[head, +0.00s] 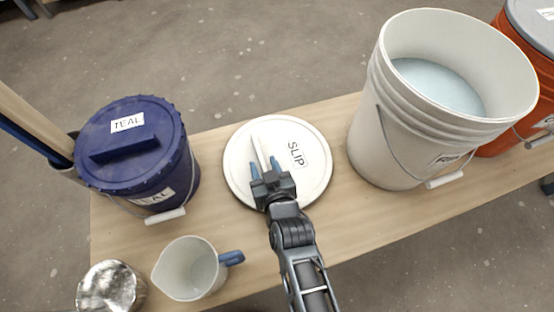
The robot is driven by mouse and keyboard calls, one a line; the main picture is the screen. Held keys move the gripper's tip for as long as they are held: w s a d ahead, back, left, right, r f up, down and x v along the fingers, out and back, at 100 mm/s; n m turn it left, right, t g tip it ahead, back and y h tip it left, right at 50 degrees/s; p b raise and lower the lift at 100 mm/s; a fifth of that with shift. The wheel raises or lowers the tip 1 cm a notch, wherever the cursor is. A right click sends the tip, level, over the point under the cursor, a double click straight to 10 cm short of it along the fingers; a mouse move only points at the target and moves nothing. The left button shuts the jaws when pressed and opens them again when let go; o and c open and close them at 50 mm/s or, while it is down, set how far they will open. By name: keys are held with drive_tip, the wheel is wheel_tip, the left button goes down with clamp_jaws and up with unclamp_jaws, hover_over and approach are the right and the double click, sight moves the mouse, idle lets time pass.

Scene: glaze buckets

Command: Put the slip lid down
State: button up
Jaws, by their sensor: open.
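The slip lid (312,180) is a round white disc with a raised white bar handle and a label reading SLIP. It lies on the wooden bench, between the blue bucket and the open white bucket. My gripper (264,168) is over the lid at the near end of its handle. Its fingers are open, one to each side of the handle's near end; whether they touch it I cannot tell. The white bucket (385,140) stands uncovered to the right, with pale blue liquid (438,86) inside. Its label is partly hidden.
A lidded blue TEAL bucket (150,180) stands left. A white jug with a blue handle (190,268) and a metal tin (110,288) are near left. An orange bucket with a grey lid (520,45) is far right. Bare bench (330,240) shows right of my arm.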

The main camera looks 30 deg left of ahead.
drive_tip(key=shift+c, duration=0.2)
clamp_jaws()
drive_tip(key=shift+r, duration=0.1)
